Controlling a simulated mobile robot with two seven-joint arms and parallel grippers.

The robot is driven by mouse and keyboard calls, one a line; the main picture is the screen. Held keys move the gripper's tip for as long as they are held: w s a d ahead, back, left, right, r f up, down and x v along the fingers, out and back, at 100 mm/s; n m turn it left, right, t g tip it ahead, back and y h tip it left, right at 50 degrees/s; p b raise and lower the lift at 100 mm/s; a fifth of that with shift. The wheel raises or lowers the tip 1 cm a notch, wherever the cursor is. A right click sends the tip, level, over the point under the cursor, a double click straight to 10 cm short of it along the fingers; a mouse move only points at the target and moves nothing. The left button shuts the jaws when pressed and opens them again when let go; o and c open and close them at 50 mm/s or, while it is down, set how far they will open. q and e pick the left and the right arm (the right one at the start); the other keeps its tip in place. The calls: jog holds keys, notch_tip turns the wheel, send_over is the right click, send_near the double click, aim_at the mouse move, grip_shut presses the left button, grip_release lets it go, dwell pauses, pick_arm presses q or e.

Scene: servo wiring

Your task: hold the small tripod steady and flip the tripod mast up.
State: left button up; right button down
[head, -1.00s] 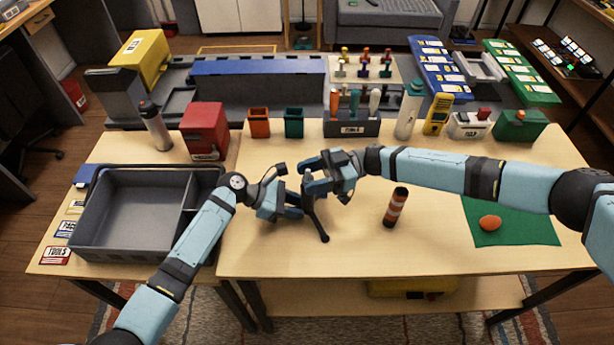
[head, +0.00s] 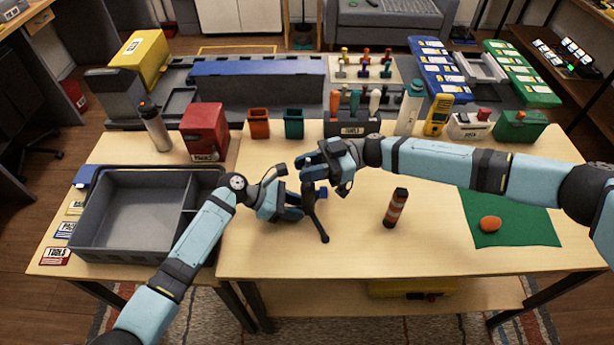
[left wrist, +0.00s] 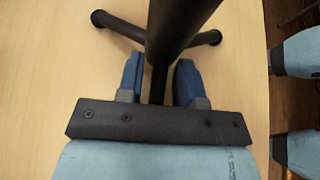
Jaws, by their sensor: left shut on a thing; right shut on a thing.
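The small black tripod (head: 317,227) stands on the table, with one leg reaching toward the table's front edge. My left gripper (head: 300,204) comes in low from the left and is shut on it. In the left wrist view, the blue fingers (left wrist: 160,85) sit on both sides of a dark post of the tripod (left wrist: 160,72), and a thicker black tube (left wrist: 178,28) rises above them, with legs spreading behind. My right gripper (head: 306,168) is shut at the tripod's upper part, above my left one. The gripped part is mostly hidden by the fingers, so the mast's exact angle is unclear.
An orange-and-black striped cylinder (head: 396,208) stands right of the tripod. A grey divided bin (head: 130,213) is at left, and a green mat (head: 535,228) with an orange ball (head: 490,224) is at right. A tool holder (head: 352,129) stands behind. The front middle table is clear.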

pick_arm(q)
jog(key=shift+s, duration=0.1)
pick_arm(e)
notch_tip(320, 180, up, 9)
jog(key=shift+f, duration=0.2)
jog(key=c, duration=0.9)
grip_release()
jog(key=v, duration=1.2)
pick_arm(q)
jog(key=o, duration=0.8)
